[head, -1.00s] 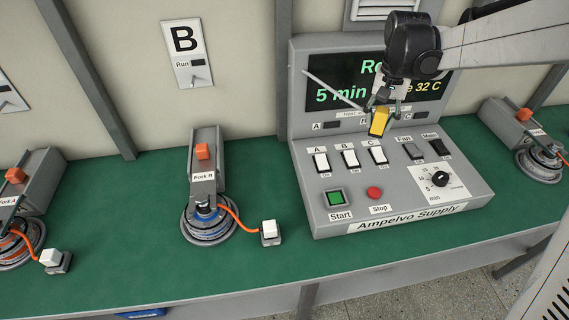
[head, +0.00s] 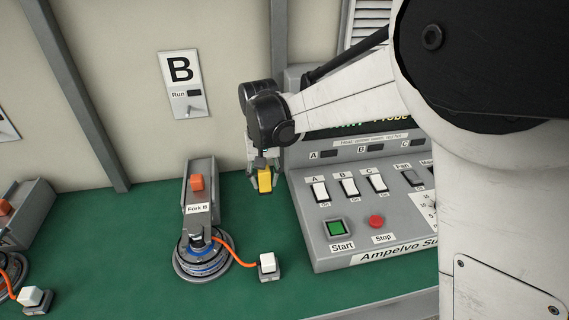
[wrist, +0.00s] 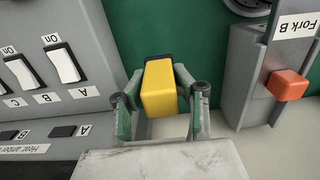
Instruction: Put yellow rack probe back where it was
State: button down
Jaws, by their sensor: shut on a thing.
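The yellow rack probe (head: 264,180) is a small yellow block held in my gripper (head: 263,186). In the wrist view the yellow block (wrist: 159,88) sits between the two fingers of my gripper (wrist: 160,103), which are shut on it. In the head view it hangs over the green bench, between the Fork B stand and the Ampelvo Supply console. I cannot tell exactly how far above the bench it is. No rack or holder for the probe can be made out.
The Fork B stand (head: 201,203) with its orange block (head: 197,182) is left of my gripper. The Ampelvo Supply console (head: 322,255) is close on the right. A white plug on an orange lead (head: 267,263) lies in front. Bare green bench (head: 236,205) shows between stand and console.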

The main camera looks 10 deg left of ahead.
jog(key=w+f, duration=0.1)
jog(key=w, duration=0.1)
jog(key=w+f, duration=0.2)
jog(key=w, duration=0.1)
jog(key=w+f, duration=0.2)
jog(key=w, duration=0.1)
jog(key=shift+w+a, duration=0.2)
jog(key=shift+f, duration=2)
jog(key=shift+f+b, duration=0.2)
jog(key=shift+b, duration=0.15)
jog(key=c, duration=1.4)
grip_release()
jog(key=shift+o, duration=0.2)
jog(key=shift+r, duration=0.1)
notch_tip(320, 180, up, 12)
jog(key=p, duration=0.1)
jog(key=shift+a+r, duration=0.1)
